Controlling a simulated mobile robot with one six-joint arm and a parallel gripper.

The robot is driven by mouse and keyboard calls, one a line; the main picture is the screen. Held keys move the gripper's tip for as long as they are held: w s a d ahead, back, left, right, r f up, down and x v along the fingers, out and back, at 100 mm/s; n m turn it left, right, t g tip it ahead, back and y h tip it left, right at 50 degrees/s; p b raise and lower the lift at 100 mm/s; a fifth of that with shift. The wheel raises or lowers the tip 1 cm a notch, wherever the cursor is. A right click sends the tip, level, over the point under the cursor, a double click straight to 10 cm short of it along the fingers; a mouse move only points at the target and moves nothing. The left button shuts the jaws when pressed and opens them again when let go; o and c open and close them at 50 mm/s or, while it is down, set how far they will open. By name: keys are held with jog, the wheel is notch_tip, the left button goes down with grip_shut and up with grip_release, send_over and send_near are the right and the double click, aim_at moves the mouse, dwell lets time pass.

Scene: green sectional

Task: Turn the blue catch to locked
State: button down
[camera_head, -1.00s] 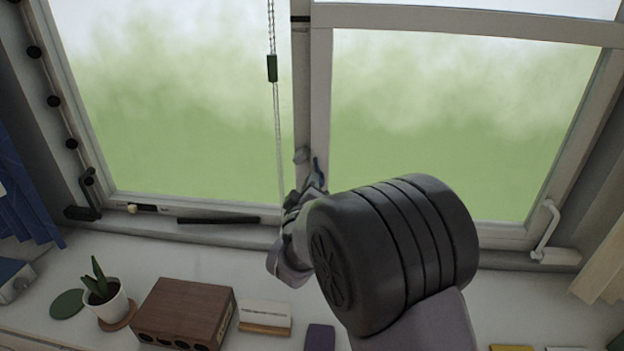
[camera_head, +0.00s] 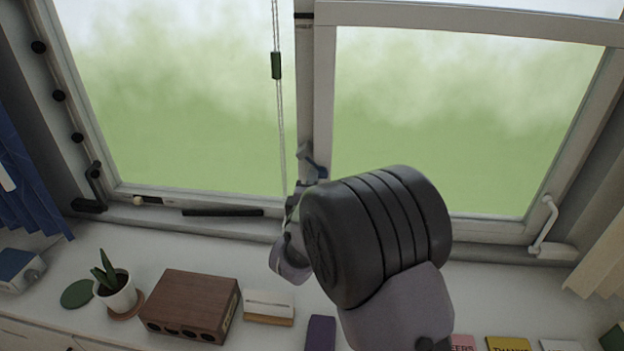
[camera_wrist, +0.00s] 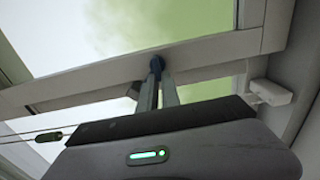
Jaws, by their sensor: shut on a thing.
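The blue catch (camera_head: 312,160) is on the middle upright of the window. In the head view it slants from upper left to lower right, and its lower end meets the fingertips. My gripper (camera_head: 314,181) is shut on it, with my wrist hiding much of the fingers. In the wrist view the two fingers of my gripper (camera_wrist: 159,80) reach up to the frame bar, and the dark blue catch (camera_wrist: 156,64) shows between their tips. Any lock marking is too small to see.
A pull cord with a green toggle (camera_head: 276,65) hangs just left of the catch. Below, the sill holds a potted plant (camera_head: 115,291), a brown wooden box (camera_head: 190,305) and a card block (camera_head: 268,307). A white window handle (camera_head: 545,228) is at right.

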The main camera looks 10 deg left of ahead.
jog(key=shift+d+r, duration=0.1)
jog(key=shift+r, duration=0.05)
jog(key=c, duration=1.5)
grip_release()
jog(key=shift+w+d, duration=0.1)
jog(key=shift+w, duration=0.15)
jog(key=s, duration=1.7)
jog(key=shift+s+a, duration=0.3)
jog(key=shift+a, duration=0.05)
